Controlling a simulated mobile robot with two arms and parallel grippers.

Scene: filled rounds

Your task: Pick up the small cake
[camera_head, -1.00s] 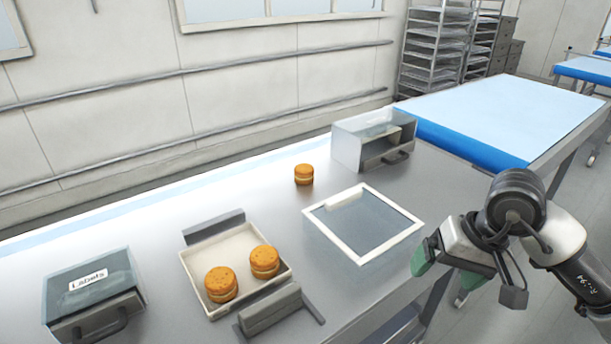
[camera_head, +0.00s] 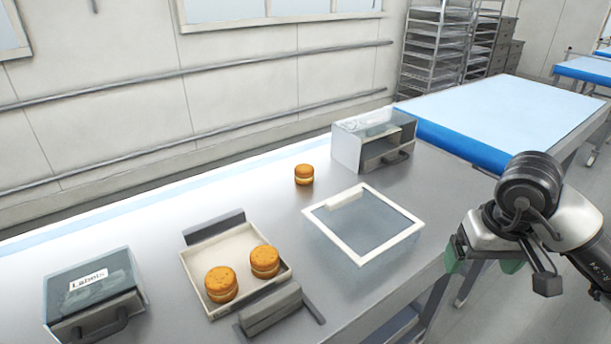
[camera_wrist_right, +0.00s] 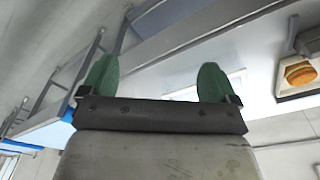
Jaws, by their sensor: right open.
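A small round cake (camera_head: 304,174), golden with a pale middle layer, stands alone on the metal table near the back. Two larger cakes of the same kind, a left one (camera_head: 221,284) and a right one (camera_head: 264,261), sit in a cream tray (camera_head: 207,249). My right gripper (camera_head: 484,262) is off the table's right side, well away from all the cakes. In the right wrist view its two green fingertips (camera_wrist_right: 158,84) are wide apart with nothing between them. A cake (camera_wrist_right: 299,74) shows at that view's right edge. My left gripper is not in view.
A white-framed clear container (camera_head: 318,215) lies between the lone cake and my right arm. A clear-topped box (camera_head: 347,150) stands behind it. A box labelled "Labels" (camera_head: 95,290) is at the left. A blue-topped table (camera_head: 510,110) is at the back right.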

